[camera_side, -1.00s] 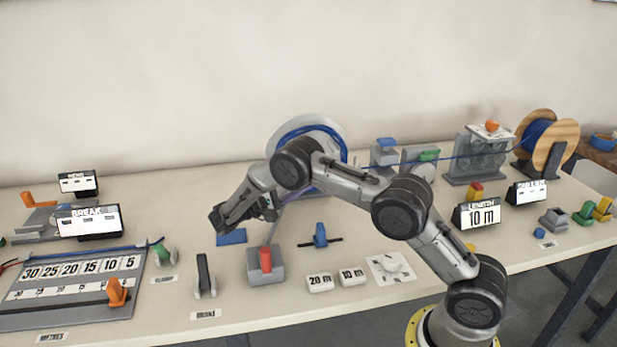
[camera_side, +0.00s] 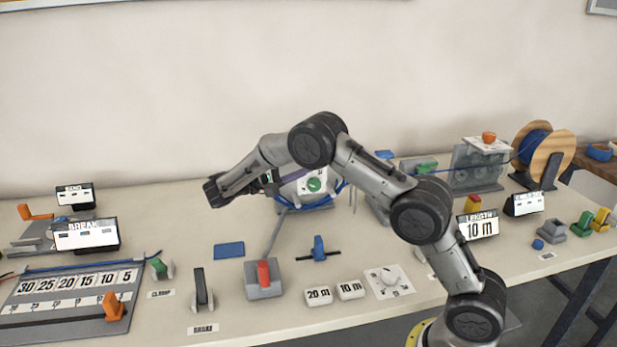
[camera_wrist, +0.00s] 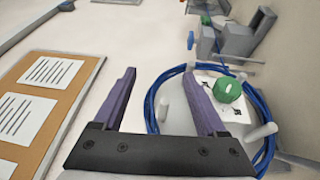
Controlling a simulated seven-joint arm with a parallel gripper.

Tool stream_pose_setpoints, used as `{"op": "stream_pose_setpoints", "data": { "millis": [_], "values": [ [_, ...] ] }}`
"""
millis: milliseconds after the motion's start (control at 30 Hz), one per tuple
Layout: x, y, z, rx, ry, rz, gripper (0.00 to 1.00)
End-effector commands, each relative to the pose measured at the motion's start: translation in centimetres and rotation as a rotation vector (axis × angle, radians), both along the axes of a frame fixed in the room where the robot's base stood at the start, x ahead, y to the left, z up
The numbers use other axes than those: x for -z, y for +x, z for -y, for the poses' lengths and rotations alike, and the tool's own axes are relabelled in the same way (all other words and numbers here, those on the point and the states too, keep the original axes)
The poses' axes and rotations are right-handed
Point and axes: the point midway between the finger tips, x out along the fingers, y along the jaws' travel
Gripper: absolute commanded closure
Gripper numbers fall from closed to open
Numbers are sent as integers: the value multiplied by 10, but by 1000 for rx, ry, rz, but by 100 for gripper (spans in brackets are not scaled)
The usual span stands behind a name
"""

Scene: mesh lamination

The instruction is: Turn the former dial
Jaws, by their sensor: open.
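The former is a pale round drum with a loop of blue cable (camera_wrist: 152,100) around it. Its green dial (camera_wrist: 228,90) sits on a white face plate with dark marks, right of my right finger in the wrist view. In the side view the green dial (camera_side: 314,185) shows just below my arm, which hides the upper part of the former. The fingers are apart from the dial. In the side view my gripper is mostly hidden behind my wrist, left of the former.
A red-handled lever (camera_side: 264,273), a blue-handled part (camera_side: 319,248) and a white dial plate (camera_side: 389,281) stand in front of the former. A wooden cable reel (camera_side: 545,158) is at the far right. A corkboard with papers (camera_wrist: 40,85) shows at left in the wrist view.

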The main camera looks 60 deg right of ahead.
Motion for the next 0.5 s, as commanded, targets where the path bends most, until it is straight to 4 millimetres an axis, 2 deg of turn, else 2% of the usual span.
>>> {"op": "stream_pose_setpoints", "data": {
  "millis": [33,100,200,333,500],
  "values": [
    [-23,-11,2,8,31,45,26],
    [-47,-29,3,16,91,94,26],
    [-71,-58,4,23,194,152,26],
    [-91,-99,2,12,351,221,26],
    [-97,-154,-10,-33,582,305,26]
  ]
}}
